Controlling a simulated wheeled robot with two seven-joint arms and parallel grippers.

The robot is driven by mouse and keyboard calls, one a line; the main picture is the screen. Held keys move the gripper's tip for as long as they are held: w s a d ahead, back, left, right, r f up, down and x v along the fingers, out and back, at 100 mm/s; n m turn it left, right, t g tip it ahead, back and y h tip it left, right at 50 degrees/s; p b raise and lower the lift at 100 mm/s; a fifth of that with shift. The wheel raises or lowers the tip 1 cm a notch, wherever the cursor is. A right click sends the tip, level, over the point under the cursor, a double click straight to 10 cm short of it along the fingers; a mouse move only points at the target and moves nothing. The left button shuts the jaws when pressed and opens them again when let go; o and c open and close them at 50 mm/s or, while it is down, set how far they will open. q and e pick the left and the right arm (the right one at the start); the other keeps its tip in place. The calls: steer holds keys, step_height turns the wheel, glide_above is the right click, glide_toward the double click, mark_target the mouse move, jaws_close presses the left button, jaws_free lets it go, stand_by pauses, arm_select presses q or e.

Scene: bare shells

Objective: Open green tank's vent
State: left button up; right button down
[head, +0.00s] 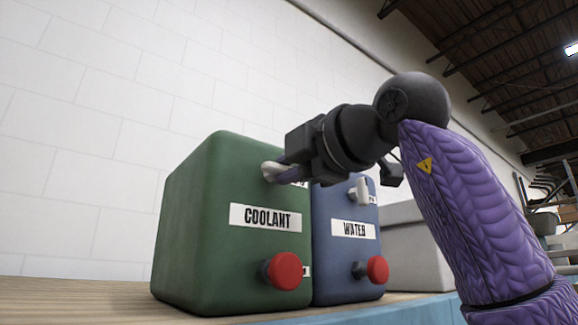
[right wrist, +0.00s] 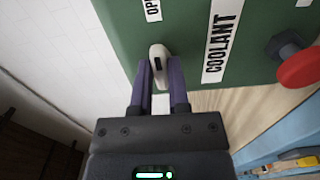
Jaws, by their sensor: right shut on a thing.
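The green tank (head: 200,225), labelled COOLANT, stands on the bench; its front face fills the top of the right wrist view (right wrist: 185,25). Its pale vent lever (head: 270,171) sticks out near the top of the front, above the label. In the right wrist view the lever (right wrist: 157,56) has a dark slot. My right gripper (head: 280,166) reaches in from the right and is shut on the lever, its two purple fingers (right wrist: 160,75) on either side of it. The fingers partly cover the lever and a small label behind. My left gripper is not in view.
A red knob (head: 286,271) sits low on the green tank. A blue WATER tank (head: 340,265) with its own pale lever (head: 361,191) and red knob (head: 377,269) stands close on the right. A grey box (head: 415,255) is beyond it. The wooden bench top (head: 75,300) is clear at left.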

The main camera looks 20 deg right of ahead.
steer(key=c, duration=0.6)
jaws_free()
steer(key=shift+d, duration=0.1)
steer(key=b+v, duration=0.3)
steer(key=v, duration=0.7)
steer(key=shift+b, duration=0.3)
